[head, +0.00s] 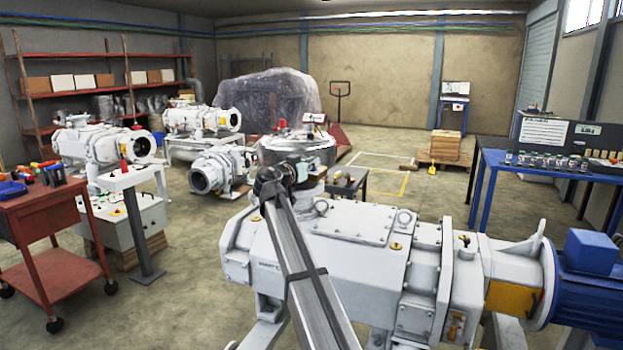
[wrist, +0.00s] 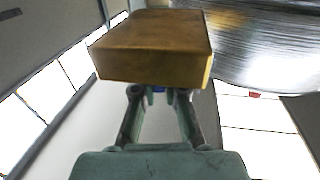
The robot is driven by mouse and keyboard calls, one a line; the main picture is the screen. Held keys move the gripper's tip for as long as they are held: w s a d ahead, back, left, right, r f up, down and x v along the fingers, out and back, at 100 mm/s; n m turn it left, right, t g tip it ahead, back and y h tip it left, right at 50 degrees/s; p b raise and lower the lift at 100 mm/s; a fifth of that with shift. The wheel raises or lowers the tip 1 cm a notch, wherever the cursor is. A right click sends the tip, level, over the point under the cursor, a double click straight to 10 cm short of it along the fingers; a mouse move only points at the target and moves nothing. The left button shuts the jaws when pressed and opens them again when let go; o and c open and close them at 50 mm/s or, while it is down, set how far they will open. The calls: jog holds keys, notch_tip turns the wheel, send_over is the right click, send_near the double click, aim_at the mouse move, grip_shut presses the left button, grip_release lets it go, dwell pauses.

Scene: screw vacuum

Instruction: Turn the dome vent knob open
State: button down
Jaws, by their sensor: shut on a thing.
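A shiny metal dome (head: 300,150) stands behind the near pump in the head view, with a small red part (head: 282,124) on top. Its curved side fills the upper right of the wrist view (wrist: 265,50). I cannot make out the vent knob for certain. In the wrist view my gripper (wrist: 160,92) is shut on a brown, brass-coloured block (wrist: 150,62), which sticks out beyond the fingertips. A bit of blue shows between the fingers, just under the block. I cannot tell whether this block is the knob.
The big white pump (head: 340,240) with a blue motor (head: 590,250) fills the front right. A small dark table (head: 350,185) stands beside the dome. A red cart (head: 60,215) is at left, a blue bench (head: 545,168) at right. Open floor lies behind.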

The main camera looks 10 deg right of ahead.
jog(key=m+g+h+b, duration=0.2)
jog(key=b, duration=0.1)
jog(key=m+g+b, duration=0.1)
jog(key=shift+w+a+f+h+b, duration=0.1)
jog(key=shift+w+f+h+b, duration=0.2)
jog(key=shift+h, duration=0.1)
jog(key=m+g+h+b, duration=0.1)
jog(key=g, duration=0.1)
jog(key=m+g+h+b, duration=0.1)
jog(key=g, duration=0.1)
jog(key=shift+s+r+m, duration=0.15)
jog(key=shift+r+m, duration=0.05)
jog(key=shift+m, duration=0.2)
jog(key=shift+s+m+g, duration=0.1)
jog(key=shift+m+g, duration=0.4)
jog(key=shift+g, duration=0.4)
jog(key=shift+s+g+h, duration=0.1)
jog(key=shift+g+h, duration=0.2)
jog(key=c, duration=1.2)
grip_release()
jog(key=v, duration=1.2)
